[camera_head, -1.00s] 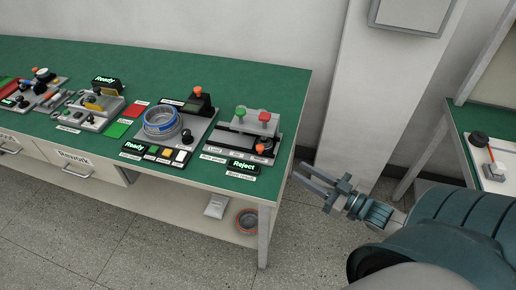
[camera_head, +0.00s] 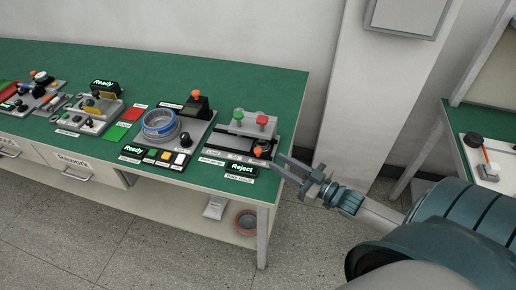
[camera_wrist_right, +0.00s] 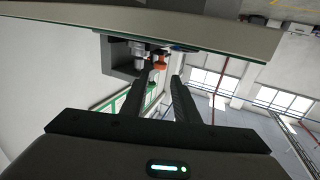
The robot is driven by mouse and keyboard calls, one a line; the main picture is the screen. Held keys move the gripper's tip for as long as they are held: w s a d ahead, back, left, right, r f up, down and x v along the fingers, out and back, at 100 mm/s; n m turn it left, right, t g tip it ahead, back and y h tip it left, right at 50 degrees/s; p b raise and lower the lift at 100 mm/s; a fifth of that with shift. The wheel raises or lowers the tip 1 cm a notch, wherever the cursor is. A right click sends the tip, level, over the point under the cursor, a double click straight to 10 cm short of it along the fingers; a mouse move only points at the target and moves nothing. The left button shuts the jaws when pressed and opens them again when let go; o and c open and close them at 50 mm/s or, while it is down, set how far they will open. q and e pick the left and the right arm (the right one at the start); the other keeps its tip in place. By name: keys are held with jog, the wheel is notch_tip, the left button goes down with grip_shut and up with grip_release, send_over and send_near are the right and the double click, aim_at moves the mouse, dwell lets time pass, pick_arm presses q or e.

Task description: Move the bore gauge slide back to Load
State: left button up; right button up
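The bore gauge station (camera_head: 243,136) stands at the right end of the green bench, with a green knob and a red knob on its grey top block. Its slide, with an orange knob (camera_head: 257,150) beside a dark round part, sits toward the right end, away from the Load label (camera_head: 211,152) at the left. A display at its front reads Reject (camera_head: 242,169). My right gripper (camera_head: 275,160) is open and empty, just right of the station and apart from it. In the right wrist view its fingers (camera_wrist_right: 165,76) point toward an orange knob (camera_wrist_right: 159,60). My left gripper is not in view.
Left of the station stands a fixture with a blue-rimmed ring (camera_head: 160,122) and a display reading Ready (camera_head: 133,150). The bench's right edge (camera_head: 290,140) lies near my right gripper. A wall pillar (camera_head: 365,100) stands behind. A second bench (camera_head: 478,125) is at the right.

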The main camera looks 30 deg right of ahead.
aim_at(261, 152)
jog(key=p+x, duration=0.1)
jog(key=x, duration=0.7)
jog(key=shift+w+p, duration=0.15)
jog(key=shift+p, duration=0.25)
jog(key=shift+x, duration=0.8)
